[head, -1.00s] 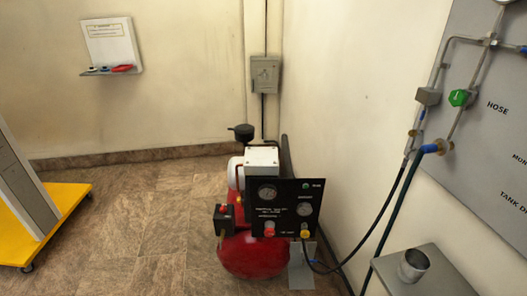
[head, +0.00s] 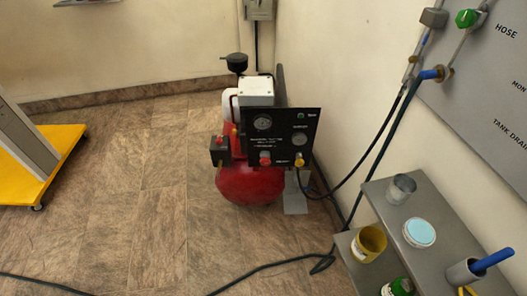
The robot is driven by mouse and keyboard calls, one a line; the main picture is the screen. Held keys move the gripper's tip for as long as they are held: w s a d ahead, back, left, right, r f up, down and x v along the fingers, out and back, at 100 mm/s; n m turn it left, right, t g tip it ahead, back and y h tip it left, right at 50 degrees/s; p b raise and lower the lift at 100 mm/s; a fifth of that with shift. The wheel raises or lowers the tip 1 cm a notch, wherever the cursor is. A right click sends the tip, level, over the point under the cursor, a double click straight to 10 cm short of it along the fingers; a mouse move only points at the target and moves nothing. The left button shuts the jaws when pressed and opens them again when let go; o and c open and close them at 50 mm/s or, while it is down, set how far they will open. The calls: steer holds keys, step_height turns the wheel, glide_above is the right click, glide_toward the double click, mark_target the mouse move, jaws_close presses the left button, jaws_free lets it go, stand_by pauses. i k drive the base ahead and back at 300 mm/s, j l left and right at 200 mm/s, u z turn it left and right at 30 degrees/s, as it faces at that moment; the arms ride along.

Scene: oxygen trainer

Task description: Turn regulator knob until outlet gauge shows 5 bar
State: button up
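A red air compressor (head: 250,188) stands on the floor near the wall corner. Its black control panel (head: 282,120) faces me. A larger round gauge (head: 262,123) is at the panel's left and a smaller one (head: 299,139) at its right. Their needles are too small to read. A red knob (head: 265,159) and a yellow fitting (head: 300,160) sit along the panel's lower edge. The panel lettering is too small to tell which part is the regulator knob. My gripper is not in view.
A grey stepped shelf (head: 395,222) with a metal cup, paint cans and a blue-handled tool stands at lower right. A dark hose (head: 275,264) crosses the floor in front. A yellow-based cart (head: 65,150) stands left. Floor between is open.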

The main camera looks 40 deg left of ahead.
mark_target(265, 161)
steer(key=u, duration=1.35)
steer(key=i+l+u, duration=0.2)
steer(key=l, duration=0.15)
steer(key=i+l+u, duration=0.2)
steer(key=l, duration=0.15)
